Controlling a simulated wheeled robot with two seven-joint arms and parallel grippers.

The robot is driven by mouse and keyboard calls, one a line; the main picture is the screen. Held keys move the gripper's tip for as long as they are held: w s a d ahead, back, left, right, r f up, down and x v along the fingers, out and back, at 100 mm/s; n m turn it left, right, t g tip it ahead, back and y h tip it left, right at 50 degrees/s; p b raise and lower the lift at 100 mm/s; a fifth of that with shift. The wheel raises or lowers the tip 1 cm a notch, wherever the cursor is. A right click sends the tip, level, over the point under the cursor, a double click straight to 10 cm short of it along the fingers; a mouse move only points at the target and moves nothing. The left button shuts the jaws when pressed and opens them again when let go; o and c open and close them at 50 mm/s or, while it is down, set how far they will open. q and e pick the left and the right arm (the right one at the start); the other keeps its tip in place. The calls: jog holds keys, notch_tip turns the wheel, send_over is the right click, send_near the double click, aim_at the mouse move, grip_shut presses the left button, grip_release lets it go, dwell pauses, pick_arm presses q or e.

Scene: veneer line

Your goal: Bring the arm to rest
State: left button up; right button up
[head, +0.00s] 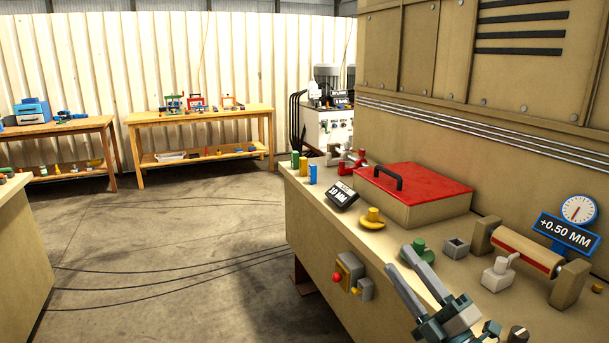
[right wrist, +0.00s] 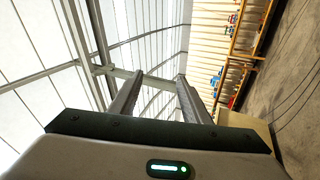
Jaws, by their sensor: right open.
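My right gripper (head: 402,278) shows at the bottom of the head view, above the front edge of the beige bench (head: 312,215). Its two grey fingers are apart with nothing between them. In the right wrist view the same gripper (right wrist: 155,88) points away from the bench, toward the roof frame and the far wall, and its fingers are apart and empty. My left gripper is in neither view.
On the bench are a red-lidded box (head: 415,183), a yellow knob (head: 372,218), a green knob (head: 419,247), a "10 MM" display (head: 342,196), a roller (head: 526,250) and a dial gauge (head: 578,210). Wooden tables (head: 200,116) stand at the back. Cables cross the otherwise open floor (head: 170,240).

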jog(key=s+d+f+m+g+h, duration=0.2)
jog(key=s+d+f+m+h, duration=0.15)
jog(key=f+m, duration=0.35)
jog(key=s+d+f+m+g+h, duration=0.2)
jog(key=s+f+m+h, duration=0.25)
jog(key=f, duration=0.45)
jog(key=s+d+f+m+g+h, duration=0.2)
jog(key=s+d+f+m+h, duration=0.1)
jog(key=f+m+h, duration=0.4)
jog(key=s+a+f+m+g+y, duration=0.1)
jog(key=s+a+f+g+y, duration=0.15)
jog(key=s+f+g, duration=0.75)
jog(key=s+a+f+m+g+y, duration=0.1)
jog(key=s+a+f+m, duration=0.35)
jog(key=s, duration=1.15)
jog(key=w+a+f+n+t, duration=0.1)
jog(key=w+f+n, duration=0.15)
jog(key=f, duration=0.85)
jog(key=w+f+n+t, duration=0.1)
jog(key=w+f, duration=0.2)
jog(key=f, duration=0.8)
jog(key=s+a+f+y, duration=0.1)
jog(key=s+f, duration=0.2)
jog(key=f, duration=0.5)
jog(key=s+a+f+t, duration=0.1)
jog(key=s+f, duration=0.2)
jog(key=f, duration=0.6)
jog(key=shift+s+f+y, duration=0.15)
jog(key=shift+f+y, duration=0.15)
jog(key=shift+y, duration=0.05)
